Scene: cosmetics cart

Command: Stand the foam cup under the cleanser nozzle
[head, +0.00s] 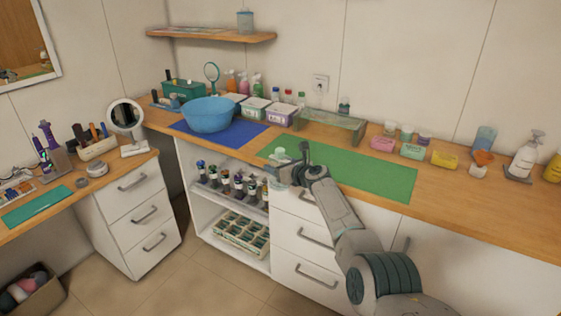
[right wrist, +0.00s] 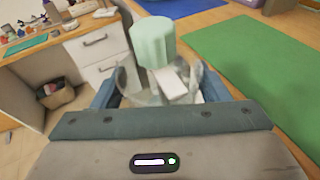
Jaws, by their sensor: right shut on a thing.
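A pale mint-green ribbed cup (right wrist: 152,42), which looks like the foam cup, stands out beyond the jaws in the right wrist view. A white piece below it may be its handle. In the head view it is a small pale green shape (head: 280,153) at my right gripper (head: 290,168). My right gripper, also in the right wrist view (right wrist: 163,85), is shut on it, in front of the counter's edge by the green mat. A white bottle with a nozzle (head: 526,156), likely the cleanser, stands far right on a dark base. My left gripper is not in view.
The green mat (head: 385,180) is bare over most of its area. A blue bowl (head: 209,114) sits on a blue mat. Pink, green and yellow tubs (head: 444,159) and a small white pot (head: 478,171) stand between the green mat and the white bottle. Cart drawers lie below.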

